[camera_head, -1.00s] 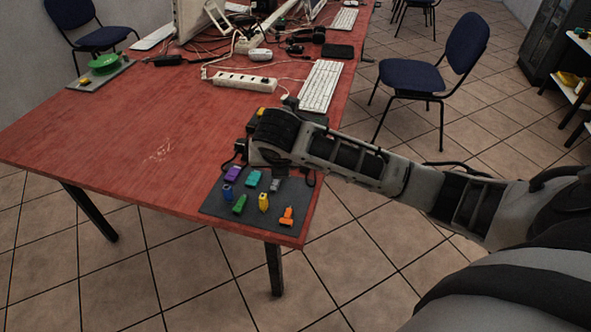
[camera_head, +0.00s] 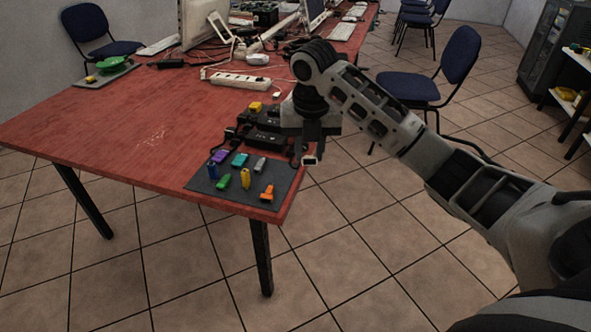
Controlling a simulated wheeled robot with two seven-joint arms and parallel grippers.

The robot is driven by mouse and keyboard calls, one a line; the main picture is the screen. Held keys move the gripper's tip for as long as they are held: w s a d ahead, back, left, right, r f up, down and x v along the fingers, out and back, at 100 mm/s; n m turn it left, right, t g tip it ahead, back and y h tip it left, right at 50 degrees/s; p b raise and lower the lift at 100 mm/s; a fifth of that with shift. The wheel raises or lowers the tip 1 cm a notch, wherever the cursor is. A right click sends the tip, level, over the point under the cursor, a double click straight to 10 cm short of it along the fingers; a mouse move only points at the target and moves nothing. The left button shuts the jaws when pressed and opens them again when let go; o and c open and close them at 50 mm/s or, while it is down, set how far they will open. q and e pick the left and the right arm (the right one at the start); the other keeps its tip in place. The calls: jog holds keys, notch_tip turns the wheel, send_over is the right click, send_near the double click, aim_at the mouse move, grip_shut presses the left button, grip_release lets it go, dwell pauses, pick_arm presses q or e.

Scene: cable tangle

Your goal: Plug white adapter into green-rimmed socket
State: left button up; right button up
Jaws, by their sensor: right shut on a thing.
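My right gripper (camera_head: 311,149) points down beside the right edge of the red table. It is shut on a small white piece, which looks like the white adapter (camera_head: 309,160), held above the floor side of the edge. Most of the adapter is hidden by the fingers. Black socket blocks (camera_head: 262,139) stand on the table just left of the gripper. I cannot make out a green rim on them. My left gripper is not in view.
A dark mat (camera_head: 207,189) at the near corner holds several coloured adapters, including a green one (camera_head: 223,182) and an orange one (camera_head: 267,194). A white power strip (camera_head: 238,80) and cables lie farther back. A green disc (camera_head: 112,63) sits at the far left. The table's left middle is clear.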

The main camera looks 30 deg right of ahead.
pick_arm(q)
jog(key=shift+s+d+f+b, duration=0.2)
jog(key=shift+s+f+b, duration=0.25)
jog(key=shift+b, duration=0.55)
pick_arm(e)
jog(key=w+d+m+t+y, duration=0.1)
jog(key=w+d+m, duration=0.1)
jog(key=d+m, duration=0.9)
jog(key=w+d+f+m+y, duration=0.1)
jog(key=w+d+m+y, duration=0.1)
jog(key=d+m, duration=0.8)
jog(key=shift+w+d+f+m+t, duration=0.25)
jog(key=shift+d+m+t, duration=0.15)
jog(key=shift+d, duration=0.45)
jog(key=shift+d+r+m, duration=0.1)
jog(key=shift+d+m, duration=0.05)
jog(key=shift+m, duration=0.35)
jog(key=shift+w, duration=0.1)
